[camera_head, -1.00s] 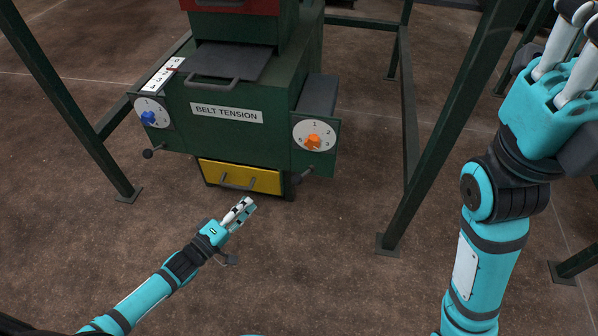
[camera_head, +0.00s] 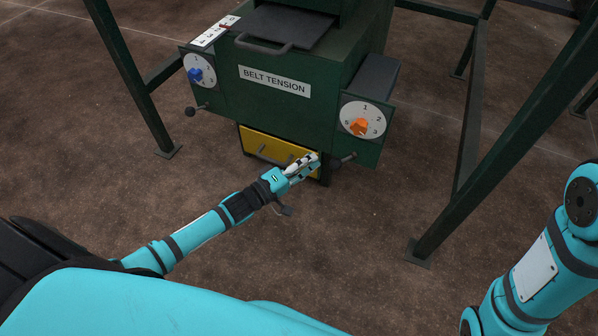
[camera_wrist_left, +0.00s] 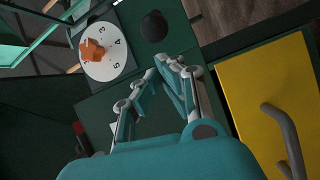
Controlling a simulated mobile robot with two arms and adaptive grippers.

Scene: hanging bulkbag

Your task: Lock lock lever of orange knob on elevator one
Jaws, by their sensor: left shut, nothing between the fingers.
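The orange knob (camera_head: 359,127) sits on a white numbered dial at the right of the green machine; it also shows in the left wrist view (camera_wrist_left: 92,50). Its lock lever (camera_head: 344,159) sticks out below the dial. Its dark ball end (camera_wrist_left: 153,26) shows at the top of the left wrist view. My left gripper (camera_head: 312,163) is shut and empty, in front of the yellow drawer and just left of the lever, seemingly apart from it. In the left wrist view its fingertips (camera_wrist_left: 178,66) lie below the ball. My right gripper is out of view; only its arm shows.
A yellow drawer (camera_head: 252,143) with a handle is close to my left gripper. A blue knob (camera_head: 195,76) with its own lever (camera_head: 191,111) is at the left. Green frame legs (camera_head: 447,205) stand on both sides. The floor in front is open.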

